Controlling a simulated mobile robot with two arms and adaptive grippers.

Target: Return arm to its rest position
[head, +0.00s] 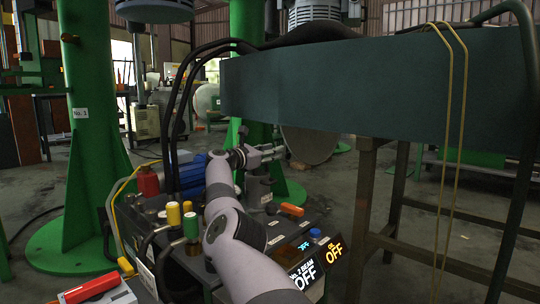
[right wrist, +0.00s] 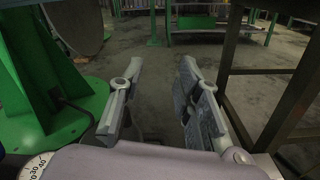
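My right arm (head: 240,235) reaches up from the bottom of the head view, over a control panel. My right gripper (head: 274,153) is in front of a green column base and below a large dark beam. In the right wrist view the two fingers of the right gripper (right wrist: 160,75) stand apart, with only floor showing between them. It holds nothing. My left arm and left gripper are not in view.
The control panel (head: 285,228) carries valves, knobs and lit "OFF" displays (head: 307,273). The dark beam (head: 360,85) spans the right side on brown legs (head: 364,200). Green columns (head: 95,130) stand left and behind. Cables (head: 170,110) hang left of the gripper.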

